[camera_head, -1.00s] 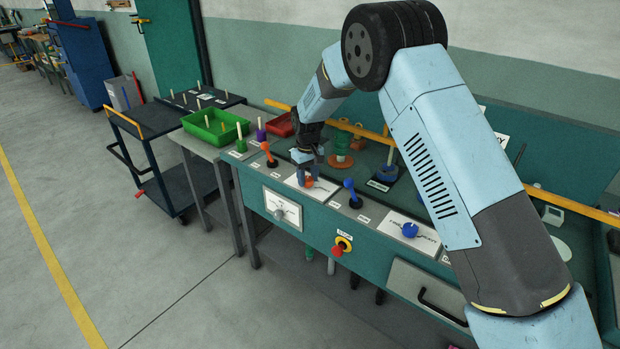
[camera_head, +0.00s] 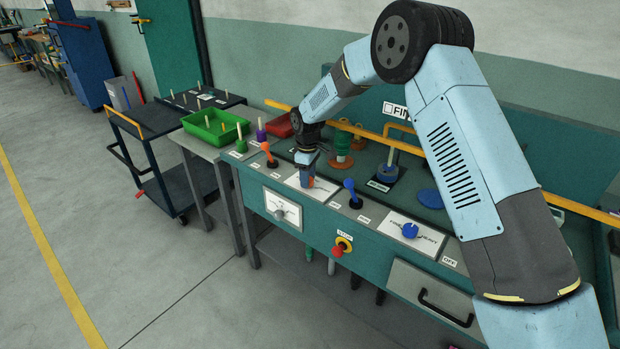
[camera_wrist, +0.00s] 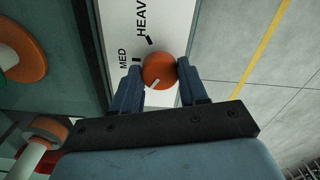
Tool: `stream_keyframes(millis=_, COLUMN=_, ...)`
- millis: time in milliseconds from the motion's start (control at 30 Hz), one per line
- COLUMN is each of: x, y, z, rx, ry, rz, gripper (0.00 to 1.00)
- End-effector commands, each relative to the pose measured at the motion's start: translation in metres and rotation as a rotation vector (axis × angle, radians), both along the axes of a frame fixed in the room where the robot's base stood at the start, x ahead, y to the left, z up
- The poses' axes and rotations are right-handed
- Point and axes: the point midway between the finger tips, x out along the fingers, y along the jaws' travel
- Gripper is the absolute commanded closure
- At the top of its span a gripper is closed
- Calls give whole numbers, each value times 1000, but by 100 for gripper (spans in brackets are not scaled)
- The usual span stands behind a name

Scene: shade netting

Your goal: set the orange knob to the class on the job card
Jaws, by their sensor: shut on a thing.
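The orange knob (camera_wrist: 158,68) sits on a white dial plate (camera_wrist: 207,45) with the words MED and HEAVY beside it in the wrist view. A pale pointer mark shows on the knob's lower edge there. My gripper (camera_wrist: 159,76) is shut on the knob, one blue finger on each side. In the head view my gripper (camera_head: 307,180) points down at the knob (camera_head: 311,182) on the console front, partly covering it. A white sign (camera_head: 397,110) starting with "FIN" is partly hidden behind my arm; I cannot tell whether it is the job card.
An orange lever (camera_head: 268,153) stands left of the knob and a blue lever (camera_head: 351,191) right of it. A blue knob (camera_head: 410,230) sits on another plate farther right. A red button (camera_head: 339,250) is on the front panel. Green bin (camera_head: 215,127) at left.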

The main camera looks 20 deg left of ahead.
Motion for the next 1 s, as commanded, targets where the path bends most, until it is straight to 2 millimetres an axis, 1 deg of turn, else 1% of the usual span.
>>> stream_keyframes(millis=33, x=-4, y=6, z=1, rx=7, ry=2, rz=11, gripper=87)
stream_keyframes(millis=400, x=-5, y=7, z=0, rx=6, ry=4, rz=15, gripper=87)
stream_keyframes(millis=433, x=-6, y=7, z=0, rx=6, ry=5, rz=15, gripper=55)
stream_keyframes(millis=600, x=-5, y=5, z=0, rx=4, ry=5, rz=13, gripper=39)
stream_keyframes(millis=700, x=-3, y=4, z=0, rx=2, ry=4, rz=11, gripper=31)
stream_keyframes(millis=900, x=-2, y=2, z=0, rx=1, ry=3, rz=9, gripper=31)
stream_keyframes(millis=1000, x=-2, y=2, z=3, rx=1, ry=2, rz=9, gripper=31)
